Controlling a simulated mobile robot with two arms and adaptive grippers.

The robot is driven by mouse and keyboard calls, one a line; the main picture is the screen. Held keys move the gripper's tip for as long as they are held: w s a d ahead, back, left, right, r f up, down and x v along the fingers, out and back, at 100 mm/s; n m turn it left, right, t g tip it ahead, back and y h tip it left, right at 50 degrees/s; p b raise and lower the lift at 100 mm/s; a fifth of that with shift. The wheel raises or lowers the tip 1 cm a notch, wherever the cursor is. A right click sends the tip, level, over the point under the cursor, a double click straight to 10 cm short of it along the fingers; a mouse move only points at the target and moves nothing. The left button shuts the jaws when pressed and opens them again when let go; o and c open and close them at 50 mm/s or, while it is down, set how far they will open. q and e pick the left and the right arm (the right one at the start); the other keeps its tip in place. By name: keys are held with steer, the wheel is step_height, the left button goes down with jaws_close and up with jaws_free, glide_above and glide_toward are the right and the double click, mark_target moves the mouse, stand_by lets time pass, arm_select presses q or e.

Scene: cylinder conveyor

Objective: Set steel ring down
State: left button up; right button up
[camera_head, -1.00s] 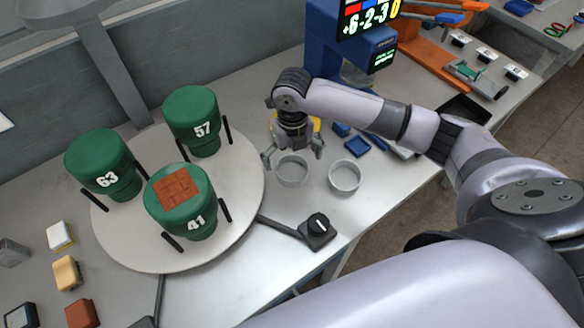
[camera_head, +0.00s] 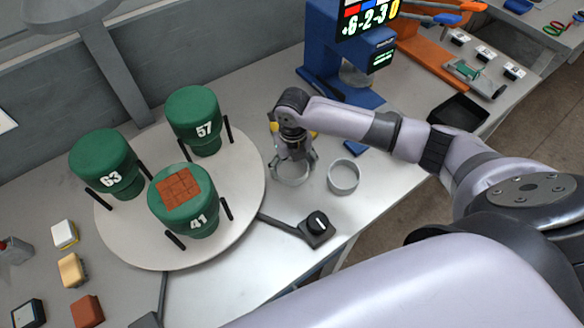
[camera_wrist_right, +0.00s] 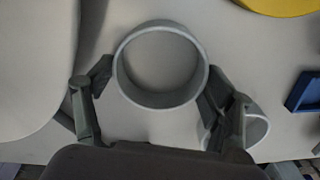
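A grey steel ring (camera_head: 291,178) is at the table's front middle, beside the round white turntable. My right gripper (camera_head: 292,162) is over it, pointing down, with a finger on each side. In the right wrist view the ring (camera_wrist_right: 122,84) sits between the two fingertips (camera_wrist_right: 157,78), which appear to press on its outer wall. I cannot tell whether the ring touches the table or is slightly above it. A second steel ring (camera_head: 344,178) stands just to the right; a finger partly hides it in the wrist view (camera_wrist_right: 260,130). My left gripper is not in view.
The turntable (camera_head: 130,235) carries green drums marked 63, 57 and 41 (camera_head: 190,222). A blue press (camera_head: 325,55) and a black tray (camera_head: 459,112) are behind. Coloured blocks lie at left.

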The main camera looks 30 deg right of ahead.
steer(key=c, duration=0.9)
steer(key=shift+o, duration=0.2)
steer(key=shift+r, duration=0.15)
